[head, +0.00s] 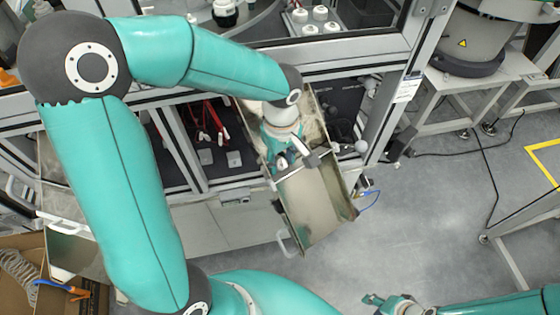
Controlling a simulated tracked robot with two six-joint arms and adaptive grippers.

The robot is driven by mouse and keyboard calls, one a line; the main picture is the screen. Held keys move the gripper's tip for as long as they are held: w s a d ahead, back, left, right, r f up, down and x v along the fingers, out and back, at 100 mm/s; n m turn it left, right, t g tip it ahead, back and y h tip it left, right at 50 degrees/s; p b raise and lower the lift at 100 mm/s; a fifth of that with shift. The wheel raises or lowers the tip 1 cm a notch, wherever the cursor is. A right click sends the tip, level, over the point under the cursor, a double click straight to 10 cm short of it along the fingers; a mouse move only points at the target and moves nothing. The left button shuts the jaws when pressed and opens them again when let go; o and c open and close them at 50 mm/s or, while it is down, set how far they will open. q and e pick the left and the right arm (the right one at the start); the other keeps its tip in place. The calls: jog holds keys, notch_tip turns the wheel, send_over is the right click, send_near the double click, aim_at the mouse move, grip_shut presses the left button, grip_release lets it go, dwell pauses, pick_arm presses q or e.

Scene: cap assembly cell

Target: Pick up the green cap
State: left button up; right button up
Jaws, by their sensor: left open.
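I cannot make out a green cap anywhere in the head view; the tray's upper part is partly hidden by my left arm and gripper. My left gripper (300,163) is open above the long metal tray (312,209), near its middle, with its dark and grey fingers apart. I cannot tell whether anything lies between the fingers. The lower half of the tray looks bare. My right gripper (384,303) is at the bottom edge, right of centre, away from the tray and partly cut off. Its fingers are too small to judge.
A framed workstation (230,184) with red cables (205,130) stands behind and left of the tray. White cylindrical parts (310,28) sit at the top. A cardboard box (20,262) is at lower left.

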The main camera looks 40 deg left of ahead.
pick_arm(q)
jog(key=c, duration=0.3)
jog(key=shift+c, duration=0.2)
jog(key=shift+r, duration=0.15)
